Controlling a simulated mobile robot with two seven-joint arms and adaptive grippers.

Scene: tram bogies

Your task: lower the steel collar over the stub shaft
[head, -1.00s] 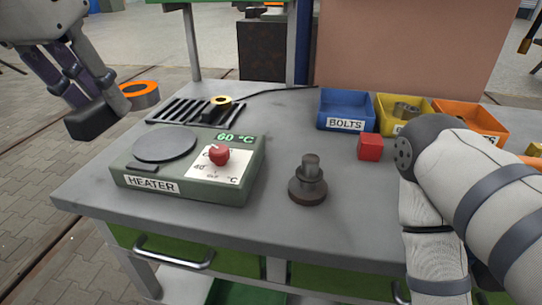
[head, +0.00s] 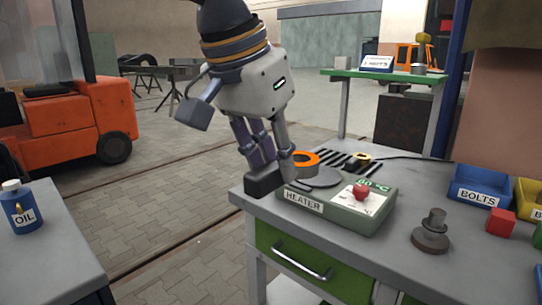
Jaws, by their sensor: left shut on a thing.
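The steel collar (head: 303,159), a short ring with an orange top face, is held at the fingers of my left gripper (head: 279,173). The gripper is shut on it and points down. The collar shows in front of the back left part of the heater; its height above the heater is hard to judge. The dark stub shaft (head: 434,225) stands upright on a round base on the bench, right of the heater and apart from the collar. Nothing is around the shaft's top. My right gripper is out of view.
The green heater (head: 331,212) has a round plate (head: 318,179) and a red knob. A slotted rack (head: 345,160) lies behind it. A red block (head: 501,222) and a blue BOLTS bin (head: 483,187) stand at right. An oil bottle (head: 22,208) stands on another table at left.

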